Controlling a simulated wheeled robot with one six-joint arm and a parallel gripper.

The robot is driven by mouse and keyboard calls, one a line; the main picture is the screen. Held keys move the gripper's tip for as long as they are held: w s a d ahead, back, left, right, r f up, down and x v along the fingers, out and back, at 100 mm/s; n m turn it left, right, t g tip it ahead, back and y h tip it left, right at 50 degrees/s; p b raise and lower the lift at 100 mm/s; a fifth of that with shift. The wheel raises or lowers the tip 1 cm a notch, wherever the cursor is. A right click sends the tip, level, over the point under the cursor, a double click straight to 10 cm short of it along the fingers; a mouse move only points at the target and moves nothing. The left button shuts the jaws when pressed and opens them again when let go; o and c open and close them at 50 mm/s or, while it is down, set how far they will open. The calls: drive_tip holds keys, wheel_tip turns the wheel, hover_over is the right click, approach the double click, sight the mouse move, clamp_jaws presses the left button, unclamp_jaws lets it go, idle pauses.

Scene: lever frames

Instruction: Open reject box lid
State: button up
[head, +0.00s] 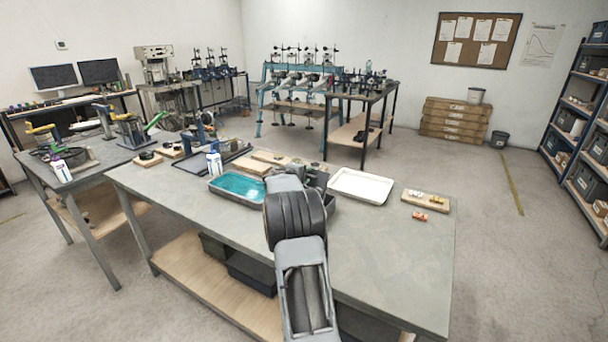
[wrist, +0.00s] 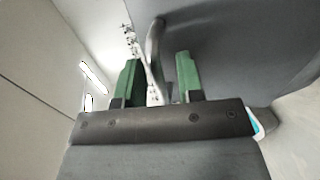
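My gripper (wrist: 157,80) shows two green fingers standing apart in the wrist view, with a clear gap between them. A dark grey curved bar (wrist: 154,45), like a handle, shows in that gap, touching neither finger as far as I can see. It stands by a large dark grey surface (wrist: 245,45), which may be the reject box lid. In the head view my gripper (head: 316,178) is low over the workbench, mostly behind my arm. A dark box edge (head: 332,207) shows just right of my arm; the rest is hidden. I cannot tell the lid's state.
On the workbench (head: 390,250), a teal-filled tray (head: 237,187) lies left of my arm and a white tray (head: 361,186) right of it. A wooden block (head: 426,201) with small parts and an orange part (head: 420,217) lie farther right. The bench's front right is clear.

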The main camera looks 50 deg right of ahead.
drive_tip(key=shift+c, duration=0.4)
clamp_jaws()
